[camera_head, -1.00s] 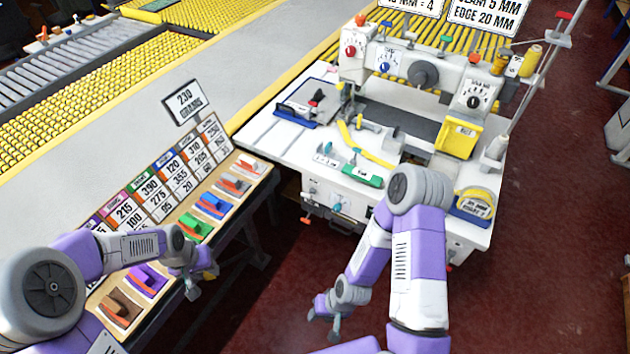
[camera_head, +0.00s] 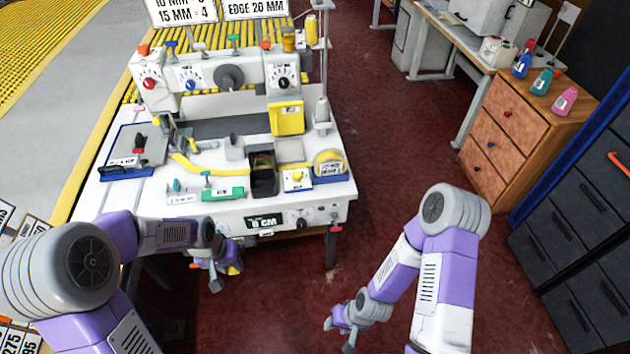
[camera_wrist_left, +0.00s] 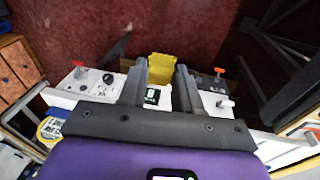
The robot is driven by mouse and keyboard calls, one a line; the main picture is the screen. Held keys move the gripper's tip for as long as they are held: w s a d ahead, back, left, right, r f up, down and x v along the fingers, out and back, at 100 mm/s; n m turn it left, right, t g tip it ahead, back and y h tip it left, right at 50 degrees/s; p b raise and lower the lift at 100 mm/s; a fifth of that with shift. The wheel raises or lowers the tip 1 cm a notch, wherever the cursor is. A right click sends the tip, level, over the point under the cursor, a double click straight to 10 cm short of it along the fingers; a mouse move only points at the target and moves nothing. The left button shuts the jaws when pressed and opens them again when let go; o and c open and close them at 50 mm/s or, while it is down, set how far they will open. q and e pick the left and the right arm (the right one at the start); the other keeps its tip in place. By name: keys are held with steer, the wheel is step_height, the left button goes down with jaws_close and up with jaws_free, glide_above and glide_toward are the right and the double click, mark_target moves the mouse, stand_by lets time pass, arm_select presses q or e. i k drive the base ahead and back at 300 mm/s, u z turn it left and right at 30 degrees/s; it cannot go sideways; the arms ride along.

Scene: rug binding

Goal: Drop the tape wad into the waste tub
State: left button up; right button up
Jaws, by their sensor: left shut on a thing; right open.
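My left gripper (camera_head: 218,277) is in front of the sewing machine table's front edge. It is shut on a small yellow thing (camera_head: 234,267), which looks like the tape wad. In the left wrist view the yellow wad (camera_wrist_left: 175,68) shows between the fingertips (camera_wrist_left: 160,75), partly covered by a finger. A black open-topped box (camera_head: 263,180) stands at the table's front, above the display; I cannot tell whether it is the waste tub. My right gripper (camera_head: 341,335) is open and empty over the red floor.
The sewing machine (camera_head: 220,75) stands at the back of its white table (camera_head: 100,200). A yellow box (camera_head: 287,118) and a yellow tape disc (camera_head: 329,163) are near the black box. A wooden drawer cabinet (camera_head: 505,145) stands right. The floor between is clear.

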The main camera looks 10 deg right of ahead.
mark_target(263, 184)
steer(key=z, duration=0.35)
steer(key=i, duration=1)
